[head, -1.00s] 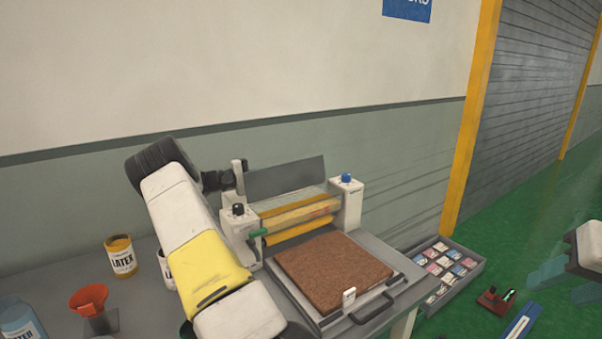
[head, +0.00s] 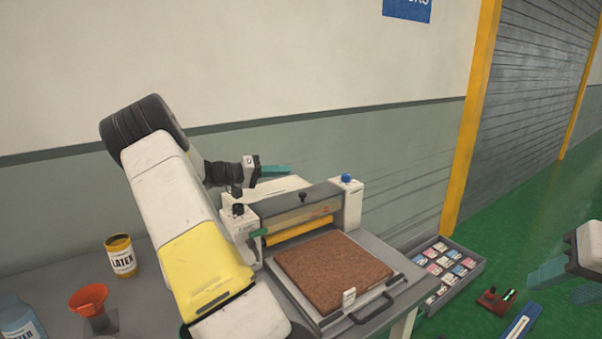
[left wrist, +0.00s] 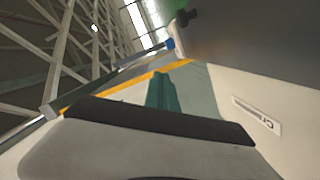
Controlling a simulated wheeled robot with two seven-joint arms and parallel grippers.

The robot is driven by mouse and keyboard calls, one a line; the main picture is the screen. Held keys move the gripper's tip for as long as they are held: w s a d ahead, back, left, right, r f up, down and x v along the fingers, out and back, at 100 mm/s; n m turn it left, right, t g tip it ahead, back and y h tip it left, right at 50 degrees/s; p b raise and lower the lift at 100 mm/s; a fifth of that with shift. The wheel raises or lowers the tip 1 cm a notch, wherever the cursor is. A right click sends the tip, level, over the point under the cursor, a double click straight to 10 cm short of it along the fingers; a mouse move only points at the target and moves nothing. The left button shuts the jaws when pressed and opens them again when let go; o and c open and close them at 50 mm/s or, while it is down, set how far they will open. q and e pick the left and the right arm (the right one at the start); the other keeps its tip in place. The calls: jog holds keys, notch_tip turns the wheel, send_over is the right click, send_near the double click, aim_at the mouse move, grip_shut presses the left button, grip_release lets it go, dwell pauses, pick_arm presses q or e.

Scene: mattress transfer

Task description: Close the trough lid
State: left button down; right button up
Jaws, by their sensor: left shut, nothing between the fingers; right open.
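The roller machine stands on the table with its grey trough lid (head: 320,207) lying down across the top, a small dark knob on it. Whether the lid is fully seated I cannot tell. A yellow roller (head: 300,230) shows below it. My left gripper (head: 276,171) is shut and empty, just above and behind the lid's left part, apart from it as far as I can see. Its teal fingers show in the left wrist view (left wrist: 160,92). My right gripper (head: 552,288) is open and empty at the far right, over the floor.
A brown mat (head: 335,270) lies on the machine's front tray, with a black handle (head: 372,308). A latex can (head: 121,257), red funnel (head: 88,298) and blue bottle (head: 20,322) stand on the left. A grey sample case (head: 470,258) sits at right. A wall stands close behind.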

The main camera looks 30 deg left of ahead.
aim_at(292, 202)
pick_arm(q)
jog(key=m, duration=0.1)
jog(key=s+d+m, duration=0.1)
jog(key=d+m, duration=0.1)
jog(key=shift+s+d+f+y, duration=0.2)
jog(key=shift+d+f+y, duration=0.1)
jog(key=shift+y, duration=0.1)
jog(key=shift+s+d+f, duration=0.45)
jog(key=shift+d+f, duration=0.15)
jog(key=shift+d, duration=0.25)
jog(key=shift+s+d+f, duration=0.3)
jog(key=shift+d+f, duration=0.25)
jog(key=shift+f, duration=0.05)
